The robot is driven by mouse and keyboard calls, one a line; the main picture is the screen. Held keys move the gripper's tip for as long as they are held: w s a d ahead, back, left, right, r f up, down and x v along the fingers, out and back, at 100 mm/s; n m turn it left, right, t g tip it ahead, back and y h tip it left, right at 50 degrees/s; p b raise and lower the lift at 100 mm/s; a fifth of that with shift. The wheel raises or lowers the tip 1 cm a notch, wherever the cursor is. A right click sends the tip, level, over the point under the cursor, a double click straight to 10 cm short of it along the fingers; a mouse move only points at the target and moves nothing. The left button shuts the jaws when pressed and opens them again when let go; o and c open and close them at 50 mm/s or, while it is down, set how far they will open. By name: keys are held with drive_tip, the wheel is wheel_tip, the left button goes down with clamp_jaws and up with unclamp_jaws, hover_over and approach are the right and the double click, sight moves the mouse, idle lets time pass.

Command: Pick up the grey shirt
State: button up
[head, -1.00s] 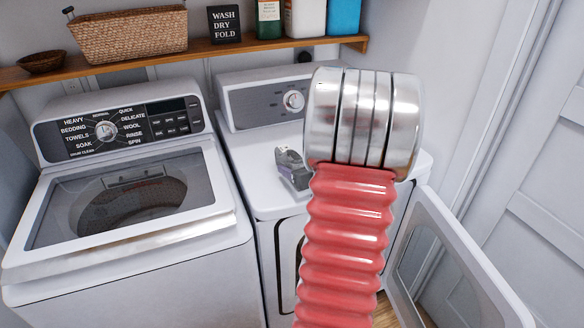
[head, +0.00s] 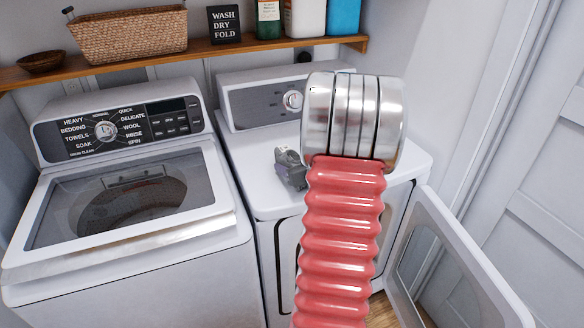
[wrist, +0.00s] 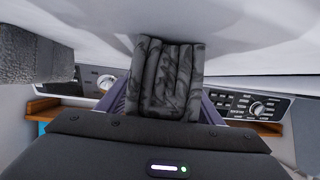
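A grey woven-looking cloth (wrist: 35,55), which looks like the grey shirt, lies at the upper left of the upside-down wrist view, on the white dryer top. In the head view I cannot see it; my arm covers much of the dryer top. My gripper (wrist: 166,60) shows in the wrist view as dark, mottled, ribbed parts between purple sides. No gap shows between its fingers, but their opening is unclear. The cloth is to its side, apart from it. In the head view a small grey part of my gripper (head: 289,168) shows over the dryer top, left of my arm.
The white dryer (head: 263,180) stands right of the washer (head: 150,262), whose lid area faces up. The dryer door (head: 440,262) hangs open at the lower right. A wooden shelf (head: 225,50) with a basket (head: 130,33) and bottles runs above. The dryer's left top is mostly clear.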

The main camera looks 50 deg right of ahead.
drive_tip(key=c, duration=1)
drive_tip(key=shift+c, duration=0.2)
wheel_tip(320, 180, up, 10)
drive_tip(key=shift+r, duration=0.1)
drive_tip(key=shift+w, duration=0.1)
idle(0.5)
